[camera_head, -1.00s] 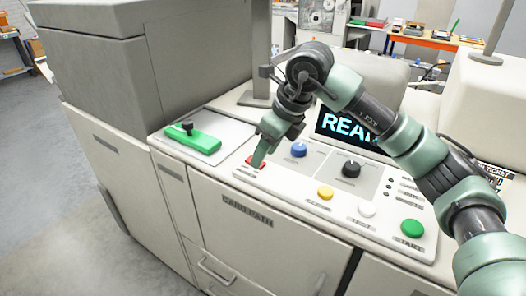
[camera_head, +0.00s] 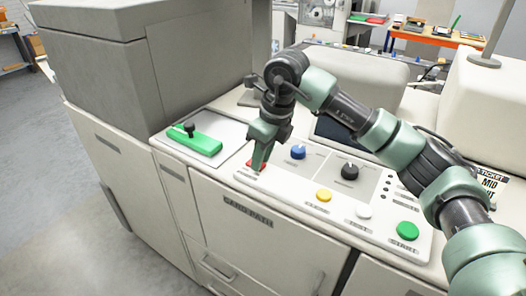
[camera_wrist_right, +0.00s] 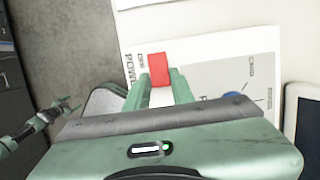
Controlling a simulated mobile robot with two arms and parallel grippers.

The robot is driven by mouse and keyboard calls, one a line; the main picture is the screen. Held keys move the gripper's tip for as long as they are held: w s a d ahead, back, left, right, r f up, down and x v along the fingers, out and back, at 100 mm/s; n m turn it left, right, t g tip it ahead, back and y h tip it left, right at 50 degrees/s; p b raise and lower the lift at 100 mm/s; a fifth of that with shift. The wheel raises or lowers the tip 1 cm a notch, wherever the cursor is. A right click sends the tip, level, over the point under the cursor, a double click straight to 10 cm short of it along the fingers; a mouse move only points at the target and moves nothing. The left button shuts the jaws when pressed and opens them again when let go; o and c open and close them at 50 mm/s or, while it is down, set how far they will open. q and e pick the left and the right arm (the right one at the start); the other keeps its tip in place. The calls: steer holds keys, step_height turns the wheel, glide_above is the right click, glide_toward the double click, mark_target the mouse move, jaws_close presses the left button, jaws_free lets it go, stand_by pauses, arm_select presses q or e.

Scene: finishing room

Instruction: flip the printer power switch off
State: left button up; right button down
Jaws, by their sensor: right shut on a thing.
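The red power switch (camera_head: 252,166) is at the left end of the printer's control panel (camera_head: 290,188), mostly covered by my right gripper in the head view. In the right wrist view the red switch (camera_wrist_right: 158,68) shows between the two finger ends, beside a partly readable "POWER" label. My right gripper (camera_head: 260,160) points down and is shut on the red switch. The display (camera_head: 332,130) behind the arm is dark where it shows. My left gripper (camera_wrist_right: 64,105) appears small at the left of the wrist view; its jaws are too small to read.
Blue (camera_head: 298,152), black (camera_head: 349,171), yellow (camera_head: 324,195), white (camera_head: 363,211) and green (camera_head: 407,231) controls sit close by on the panel. A green block with a black knob (camera_head: 200,145) lies to the left. A tall grey housing (camera_head: 200,60) rises behind it.

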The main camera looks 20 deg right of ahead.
mark_target(264, 166)
steer(key=shift+w+a+r+g+h+p, duration=0.15)
steer(key=shift+r+g+h+p, duration=0.1)
steer(key=shift+g+h+p, duration=0.2)
arm_select(q)
steer(key=shift+w+r, duration=0.15)
steer(key=shift+r, duration=0.65)
arm_select(e)
steer(key=shift+f, duration=0.1)
arm_select(q)
steer(key=shift+w, duration=0.1)
steer(key=shift+a, duration=0.1)
arm_select(e)
steer(key=c, duration=1.2)
jaws_free()
steer(key=r, duration=0.2)
steer(key=r+b, duration=0.1)
steer(key=r, duration=0.1)
steer(key=r+b, duration=0.1)
steer(key=r, duration=0.2)
steer(key=shift+s+d, duration=0.3)
steer(key=shift+s, duration=0.05)
arm_select(q)
step_height(264, 166, down, 2)
steer(key=shift+f, duration=0.1)
arm_select(e)
steer(key=shift+r, duration=0.35)
